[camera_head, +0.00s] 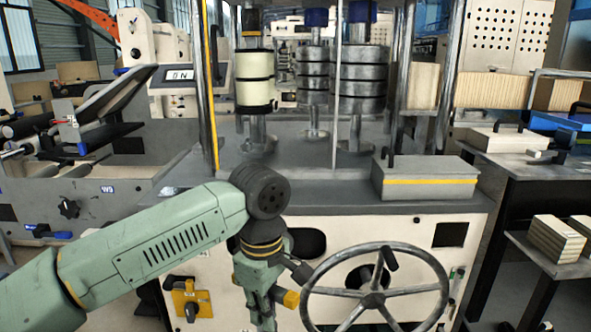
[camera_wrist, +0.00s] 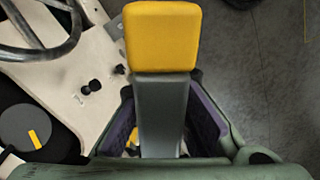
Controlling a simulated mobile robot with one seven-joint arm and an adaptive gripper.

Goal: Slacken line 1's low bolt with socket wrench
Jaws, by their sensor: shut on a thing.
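My gripper (camera_head: 264,308) hangs low in front of the cream machine front, left of the handwheel. In the wrist view my gripper (camera_wrist: 162,122) has its purple-padded fingers either side of a grey bar with a yellow block end, likely the socket wrench (camera_wrist: 160,95). The yellow end of the wrench (camera_head: 291,299) shows right of the fingers in the head view. The wrench's socket end is hidden. Small dark fittings (camera_wrist: 92,87) sit on the cream panel left of the wrench in the wrist view, apart from it. I cannot tell which is line 1's low bolt.
The handwheel (camera_head: 375,294) stands close to the right of my gripper. A yellow switch plate (camera_head: 191,300) is to the left. A grey box with a yellow stripe (camera_head: 425,180) rests on the machine top. Grey floor (camera_wrist: 265,75) is clear on the right in the wrist view.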

